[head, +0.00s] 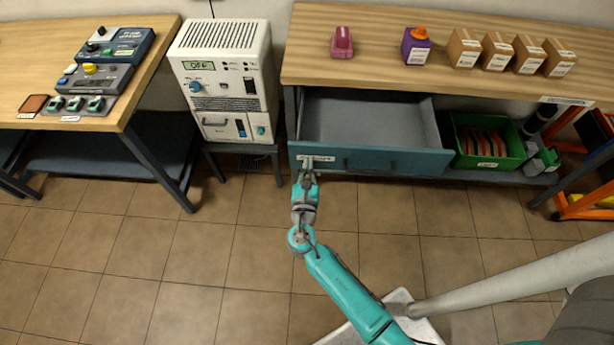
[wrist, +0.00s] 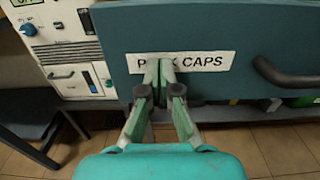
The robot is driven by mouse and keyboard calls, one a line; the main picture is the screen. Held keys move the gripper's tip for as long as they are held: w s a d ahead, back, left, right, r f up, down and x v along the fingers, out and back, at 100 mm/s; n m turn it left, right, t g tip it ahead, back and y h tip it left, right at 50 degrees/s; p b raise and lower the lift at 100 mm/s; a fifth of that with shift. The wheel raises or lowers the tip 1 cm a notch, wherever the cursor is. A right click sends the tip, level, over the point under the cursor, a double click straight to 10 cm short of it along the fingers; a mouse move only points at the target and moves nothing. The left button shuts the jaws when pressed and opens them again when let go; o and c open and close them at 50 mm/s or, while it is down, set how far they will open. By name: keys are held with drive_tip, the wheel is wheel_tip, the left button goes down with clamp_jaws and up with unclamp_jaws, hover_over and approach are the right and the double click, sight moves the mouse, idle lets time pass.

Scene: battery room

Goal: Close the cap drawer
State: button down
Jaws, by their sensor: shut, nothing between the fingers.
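The cap drawer (head: 385,160) is a blue-grey drawer under the wooden bench, pulled open with its empty grey inside showing in the head view. In the wrist view its front (wrist: 220,30) fills the upper right, with a white label reading partly "CAPS" (wrist: 205,62) and a dark bar handle (wrist: 290,75). My gripper (head: 307,170) is at the left end of the drawer front. In the wrist view my gripper (wrist: 160,70) is shut and empty, its fingertips in front of the label and covering some letters. I cannot tell whether they touch the front.
A white charger-like unit (head: 225,75) on a stand is close left of the drawer. A green bin (head: 485,150) sits on the lower shelf at right. Several boxes (head: 497,52) and a purple block (head: 416,50) stand on the bench top (head: 380,65). The tiled floor is clear.

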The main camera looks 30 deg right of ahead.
drive_tip(key=x, duration=2.3)
drive_tip(key=shift+w+d, duration=0.1)
drive_tip(key=shift+w, duration=0.1)
drive_tip(key=shift+d+r, duration=0.1)
drive_tip(key=shift+r, duration=0.1)
